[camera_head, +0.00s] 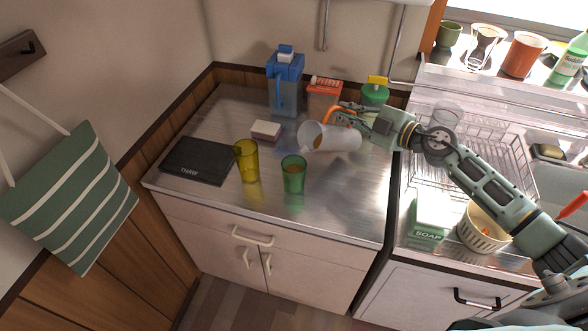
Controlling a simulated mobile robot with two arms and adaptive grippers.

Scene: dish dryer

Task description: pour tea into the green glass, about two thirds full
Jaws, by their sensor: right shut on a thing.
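The green glass (293,178) stands upright near the front of the steel counter. A brownish tint shows inside it; the exact level is hard to tell. My right gripper (352,113) is shut on the orange handle of a pale, translucent pitcher (338,138). The pitcher is tipped nearly onto its side, with its mouth facing left, above and behind the green glass in the picture. Some brown tea shows inside near the mouth. I see no clear stream between pitcher and glass. My left gripper is not in view.
A yellow glass (246,163) stands just left of the green one. A dark THAW board (198,161), a sponge (265,131), a blue jug (285,85) and a red box (324,90) are around. The dish rack (426,178) is right. The counter's front right is clear.

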